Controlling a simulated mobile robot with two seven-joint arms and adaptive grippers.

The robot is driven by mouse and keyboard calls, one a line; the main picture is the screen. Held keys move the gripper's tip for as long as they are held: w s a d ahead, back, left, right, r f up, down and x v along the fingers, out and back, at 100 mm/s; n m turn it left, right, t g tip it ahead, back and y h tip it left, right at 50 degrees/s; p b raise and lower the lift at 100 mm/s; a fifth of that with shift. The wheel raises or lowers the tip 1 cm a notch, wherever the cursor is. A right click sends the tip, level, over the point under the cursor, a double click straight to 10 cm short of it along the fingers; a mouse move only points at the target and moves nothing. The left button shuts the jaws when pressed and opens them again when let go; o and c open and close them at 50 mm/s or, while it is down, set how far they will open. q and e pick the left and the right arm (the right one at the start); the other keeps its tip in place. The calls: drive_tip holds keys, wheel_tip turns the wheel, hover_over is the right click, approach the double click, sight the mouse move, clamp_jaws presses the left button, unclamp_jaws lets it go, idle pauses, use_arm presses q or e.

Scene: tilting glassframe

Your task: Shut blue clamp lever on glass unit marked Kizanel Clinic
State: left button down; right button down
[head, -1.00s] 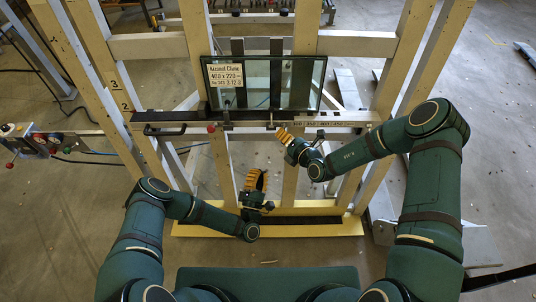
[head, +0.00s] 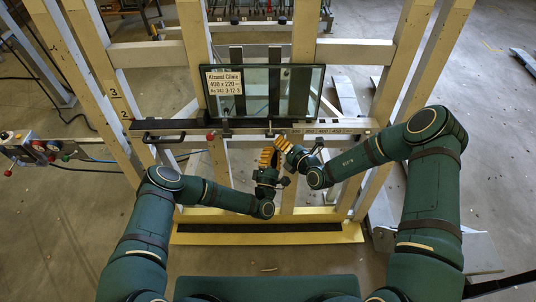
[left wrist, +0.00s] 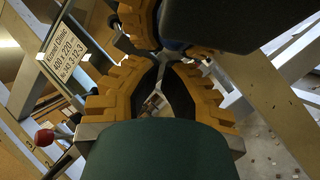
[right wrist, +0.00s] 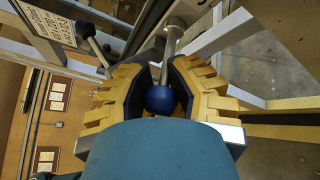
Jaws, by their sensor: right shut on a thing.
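The glass unit (head: 304,90) stands upright in the tilting frame, with a Kizanel Clinic label (head: 225,82) at its upper left. The label also shows in the left wrist view (left wrist: 60,52) and partly in the right wrist view (right wrist: 52,28). My right gripper (right wrist: 161,84) is shut on the blue ball of the clamp lever (right wrist: 161,99), whose silver rod runs up from it. My left gripper (left wrist: 160,72) is just below and left of the right one in the head view (head: 266,153). Its fingers bow around a gap, and their tips are unclear.
A red-knobbed lever (head: 210,136) sits left on the dark rail below the glass. A second lever with a dark knob (right wrist: 86,30) is near my right gripper. Wooden posts (head: 405,60) flank the frame. A yellow-edged base (head: 270,238) lies below.

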use_arm(q)
drive_tip(key=shift+r, duration=0.1)
use_arm(e)
drive_tip(key=shift+r, duration=0.1)
use_arm(q)
drive_tip(key=shift+s+d+r+g, duration=0.1)
drive_tip(key=shift+d+r+g, duration=0.25)
drive_tip(key=shift+r+g, duration=0.05)
